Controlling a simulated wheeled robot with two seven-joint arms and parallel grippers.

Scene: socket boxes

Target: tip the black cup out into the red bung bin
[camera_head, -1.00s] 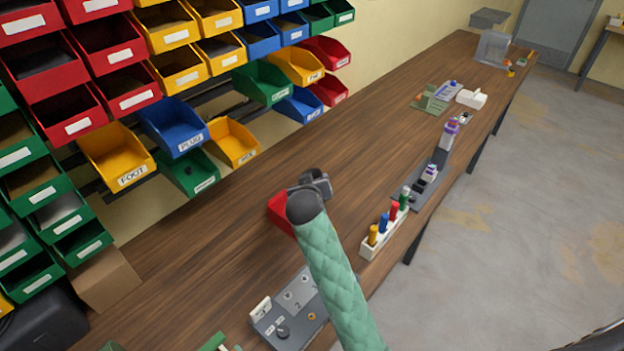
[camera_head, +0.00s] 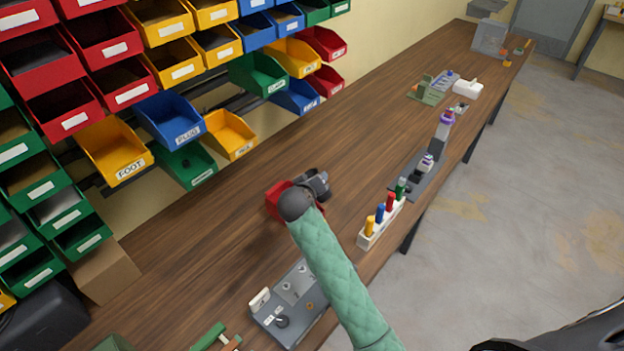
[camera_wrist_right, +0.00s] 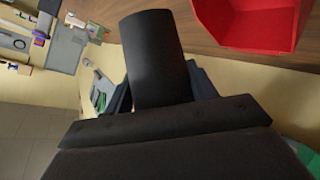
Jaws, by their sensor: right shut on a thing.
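The black cup (camera_wrist_right: 152,58) is between the two fingers of my right gripper (camera_wrist_right: 160,88) in the right wrist view. The fingers are shut on its sides. The cup's mouth and contents are not visible. The red bin (camera_wrist_right: 248,22) is at the upper right of that view, beside the cup and apart from it in the picture. In the head view the bin (camera_head: 275,201) sits on the bench, partly hidden by my right wrist. My right gripper (camera_head: 316,184) is right beside or above it; the height is unclear. My left gripper is not in view.
A grey switch panel (camera_head: 290,300) lies on the near bench (camera_head: 215,265). A white rack (camera_head: 368,238) with several coloured pegs stands right of my right arm. Shelves of labelled coloured bins (camera_head: 118,152) line the wall at left. Bench left of the red bin is clear.

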